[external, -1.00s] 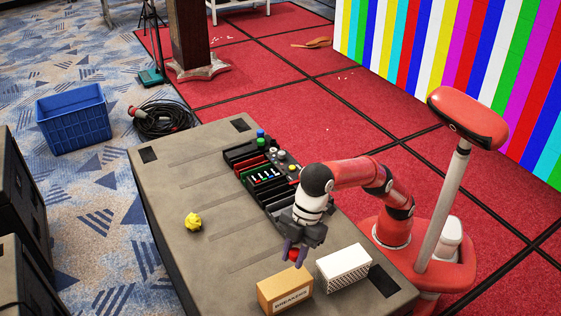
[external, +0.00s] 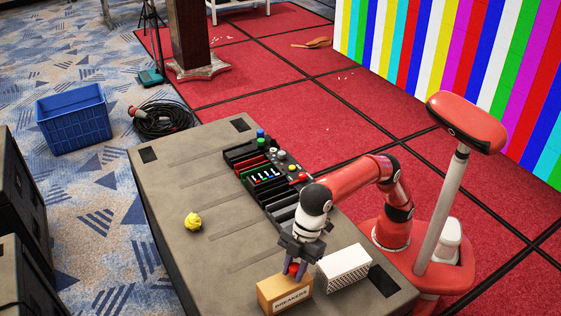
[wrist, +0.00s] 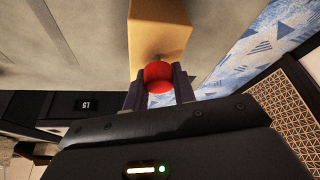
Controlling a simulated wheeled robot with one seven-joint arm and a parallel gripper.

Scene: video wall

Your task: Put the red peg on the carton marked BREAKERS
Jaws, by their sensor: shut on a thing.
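The carton marked BREAKERS (external: 287,296) is a tan box near the front end of the table, its label facing the camera. The red peg (wrist: 158,74) is between the fingers of my gripper (external: 294,270). The gripper is shut on the peg and holds it over or at the top of the carton. In the wrist view the carton's tan surface (wrist: 158,30) lies just beyond the peg. I cannot tell whether the peg touches the carton.
A white perforated box (external: 344,271) stands just right of the carton. A black rack with colored parts (external: 265,175) sits farther back on the table (external: 175,160).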

